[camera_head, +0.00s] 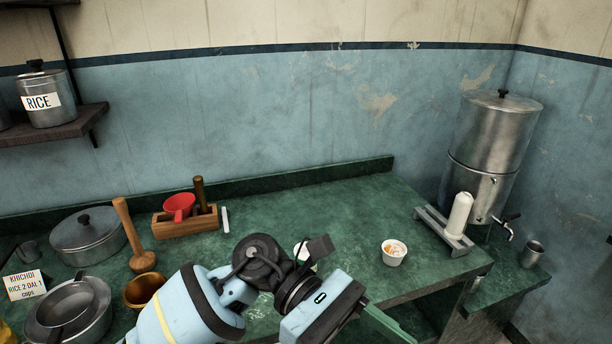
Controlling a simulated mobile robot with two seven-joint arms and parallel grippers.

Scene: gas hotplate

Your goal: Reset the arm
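One of my arms, light blue with black joints, comes in from the bottom left of centre and bends over the front of the green counter; I take it for my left arm. Its wrist end with my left gripper (325,312) is low in the picture, tilted down to the right. I cannot make out its fingertips, so whether it is open or shut does not show. Nothing held can be seen. My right arm and gripper are not in view.
Behind the arm, a small white cup (301,252) is partly hidden. Another white cup (394,253) stands right. Left are a brass bowl (145,290), wooden masher (131,240), lidded pot (86,238) and wooden box (186,223). A steel dispenser (485,150) stands at right. The counter's back middle is clear.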

